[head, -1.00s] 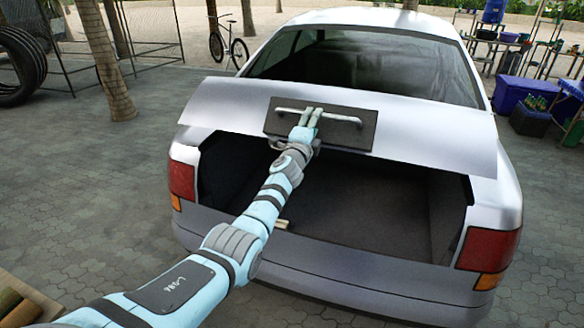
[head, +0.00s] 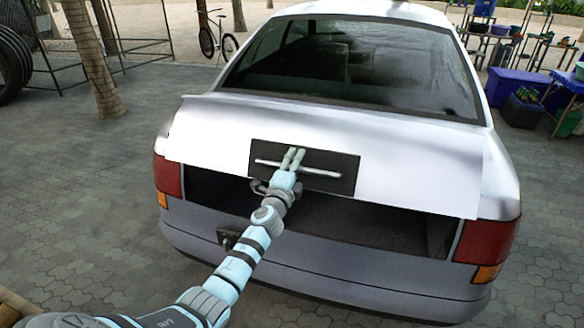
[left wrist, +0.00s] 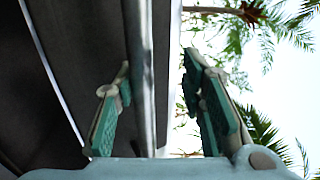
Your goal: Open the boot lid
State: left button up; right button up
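The boot lid (head: 400,175) of the silver car stands partly raised, with a dark gap below its rear edge. A dark plate (head: 343,168) on the lid carries a pale horizontal handle bar (head: 322,173). In the left wrist view, the gripper's two green-padded fingers (left wrist: 158,75) stand apart on either side of the bar (left wrist: 162,50). Some light shows between the bar and the right-hand finger. Part of the bar is hidden by the fingers in the head view. My right gripper is not in view.
The open boot space (head: 385,232) shows under the lid, above the rear bumper (head: 330,270). Paved ground (head: 90,190) is free to the left. Blue crates (head: 515,85) and tables stand at the back right. A tree trunk (head: 95,75) and bicycle (head: 218,38) are at the back left.

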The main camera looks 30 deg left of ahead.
pick_arm(q)
jog(key=s+d+r+p, duration=0.2)
jog(key=s, duration=0.5)
jog(key=s+d+r+p, duration=0.2)
jog(key=s+p, duration=0.1)
jog(key=s, duration=0.5)
jog(key=shift+s+r, duration=0.15)
jog(key=shift+r, duration=0.1)
